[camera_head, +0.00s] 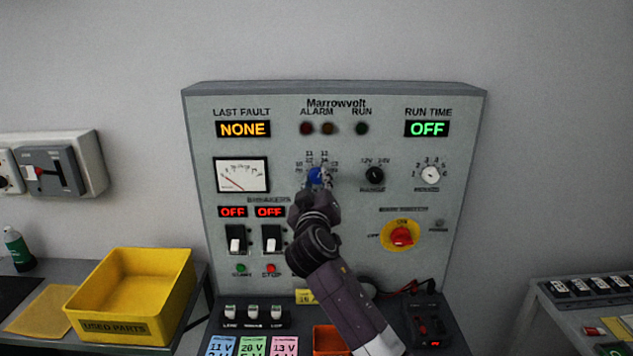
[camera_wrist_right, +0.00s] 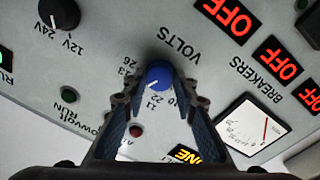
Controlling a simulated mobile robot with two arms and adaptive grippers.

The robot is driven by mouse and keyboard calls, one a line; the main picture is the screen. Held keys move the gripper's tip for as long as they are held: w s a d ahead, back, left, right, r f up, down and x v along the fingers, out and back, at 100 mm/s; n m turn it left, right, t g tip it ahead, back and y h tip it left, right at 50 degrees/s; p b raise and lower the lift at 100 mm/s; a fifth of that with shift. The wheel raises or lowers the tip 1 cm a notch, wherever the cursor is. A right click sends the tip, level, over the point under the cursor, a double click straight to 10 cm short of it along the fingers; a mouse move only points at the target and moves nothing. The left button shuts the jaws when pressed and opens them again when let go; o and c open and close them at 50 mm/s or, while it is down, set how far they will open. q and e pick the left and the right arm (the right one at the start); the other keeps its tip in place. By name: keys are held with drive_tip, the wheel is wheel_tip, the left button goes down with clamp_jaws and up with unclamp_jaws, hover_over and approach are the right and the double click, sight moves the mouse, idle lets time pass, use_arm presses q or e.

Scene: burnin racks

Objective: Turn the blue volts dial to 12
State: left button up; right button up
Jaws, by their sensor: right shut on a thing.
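The blue volts dial (camera_head: 315,175) is on the upper middle of the grey Marrowvolt panel (camera_head: 345,270), between the voltmeter and the black range knob. It also shows in the right wrist view (camera_wrist_right: 153,76), with a white pointer mark among printed numbers. The fingers hide part of the scale. My left gripper is out of view.
The range knob (camera_head: 374,175) is close right of the dial, and the voltmeter (camera_head: 242,175) is to its left. Breaker switches (camera_head: 271,239) sit below left, and a red rotary switch (camera_head: 402,236) lower right. A yellow bin (camera_head: 130,290) stands at the left.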

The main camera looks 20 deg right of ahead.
drive_tip(key=shift+n, duration=0.3)
drive_tip(key=o, duration=1.2)
drive_tip(key=shift+a, duration=0.1)
drive_tip(key=shift+c, duration=0.2)
drive_tip(key=v, duration=1.2)
